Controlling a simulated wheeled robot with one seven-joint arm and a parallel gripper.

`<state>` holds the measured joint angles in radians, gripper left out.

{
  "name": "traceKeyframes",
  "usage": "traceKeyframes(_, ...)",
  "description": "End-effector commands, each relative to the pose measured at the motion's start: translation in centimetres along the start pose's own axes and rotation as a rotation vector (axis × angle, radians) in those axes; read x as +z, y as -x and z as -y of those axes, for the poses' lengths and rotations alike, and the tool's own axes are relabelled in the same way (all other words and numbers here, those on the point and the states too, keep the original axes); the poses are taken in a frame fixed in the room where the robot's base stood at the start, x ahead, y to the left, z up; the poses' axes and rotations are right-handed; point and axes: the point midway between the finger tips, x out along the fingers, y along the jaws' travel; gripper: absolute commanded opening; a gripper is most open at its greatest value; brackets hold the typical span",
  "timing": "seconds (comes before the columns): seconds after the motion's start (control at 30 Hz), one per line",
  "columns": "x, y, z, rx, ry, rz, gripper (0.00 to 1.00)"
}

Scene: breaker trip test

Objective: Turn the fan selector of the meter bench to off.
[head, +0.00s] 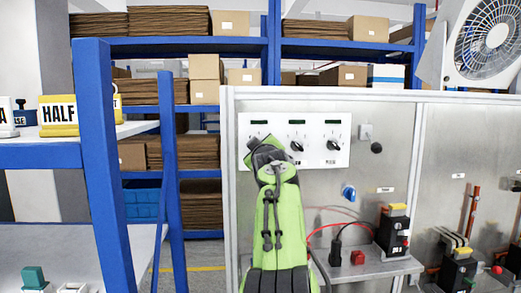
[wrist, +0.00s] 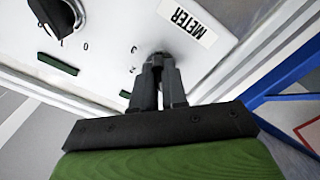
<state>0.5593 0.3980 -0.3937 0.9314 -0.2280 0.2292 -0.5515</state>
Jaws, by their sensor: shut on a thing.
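The white control panel (head: 315,161) of the bench carries a row of black knobs, each under a small dark display. The middle knob (head: 296,147) and right knob (head: 333,146) show clearly. My gripper (head: 262,150) is in front of the leftmost knob and hides it in the head view. In the wrist view my gripper (wrist: 160,80) is shut on this dark knob (wrist: 160,56), beside a METER label (wrist: 188,20). Its pointer setting is hidden by the fingers. Another knob (wrist: 62,16) sits at upper left there. I cannot read which knob is marked for the fan.
A white fan (head: 490,38) stands atop the bench at right. Below the panel are a blue knob (head: 349,193), a red cable (head: 325,228) and a black breaker unit (head: 392,230). A blue shelf post (head: 105,170) stands close at left.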

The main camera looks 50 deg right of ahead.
Motion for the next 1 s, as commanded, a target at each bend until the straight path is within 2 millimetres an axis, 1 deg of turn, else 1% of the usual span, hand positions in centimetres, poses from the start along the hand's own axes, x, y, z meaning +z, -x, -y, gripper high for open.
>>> traceKeyframes(0.2, 0.05, -0.04, 0.10, -0.002, 0.039, 0.001, 0.00)
traceKeyframes(0.6, 0.05, -0.04, 0.10, -0.002, 0.046, 0.001, 0.00)
traceKeyframes(0.63, 0.05, -0.04, 0.10, -0.002, 0.045, 0.001, 0.14)
traceKeyframes(0.7, 0.05, -0.04, 0.09, -0.002, 0.045, 0.001, 0.25)
traceKeyframes(0.8, 0.04, -0.03, 0.07, -0.002, 0.044, 0.001, 0.38)
traceKeyframes(1.0, 0.02, -0.02, 0.04, -0.001, 0.044, 0.000, 0.38)
